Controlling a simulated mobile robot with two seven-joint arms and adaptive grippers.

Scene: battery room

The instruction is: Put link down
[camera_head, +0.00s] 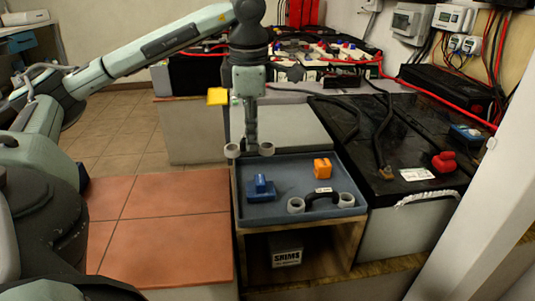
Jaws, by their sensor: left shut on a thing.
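My left gripper (250,145) points straight down over the back left edge of the blue-grey tray (285,218). It is shut on a link, whose grey ring ends show on either side of the fingers, at left (232,151) and right. The link's middle is hidden by the fingers. I cannot tell whether the link touches the tray's rim. A second link (321,195), a black curved strap with a pale label and two grey rings, lies at the tray's front right. My right gripper is not in view.
The tray also holds a blue block (261,187) and an orange block (322,166). It sits on an open wooden box with a labelled carton (286,255) inside. A black battery (420,150) with thick cables stands at right. Red tiles (160,245) lie at left.

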